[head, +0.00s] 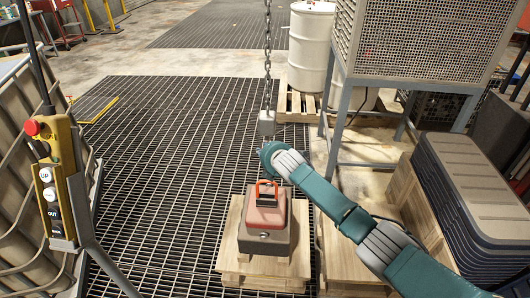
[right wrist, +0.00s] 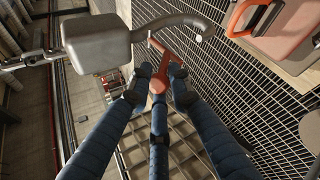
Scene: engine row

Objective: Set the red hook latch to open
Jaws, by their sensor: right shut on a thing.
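The grey hook block (head: 267,122) hangs on a chain in the head view. In the right wrist view the hook block (right wrist: 95,42) is at the upper left, and its curved grey hook (right wrist: 182,19) reaches right. The red hook latch (right wrist: 162,58) sits below the hook, its lower end between my fingers. My right gripper (right wrist: 160,82) is shut on the latch. In the head view my right gripper (head: 266,150) is just below the block; its fingers and the latch are hidden there. I cannot tell the latch's exact angle. My left gripper is out of view.
A reddish load with a red handle (head: 265,215) stands on a wooden pallet (head: 232,262) below the hook. A yellow control pendant (head: 55,180) is at the left. A metal cage (head: 425,40), a white drum (head: 311,45) and stacked grey lids (head: 470,195) are at the right.

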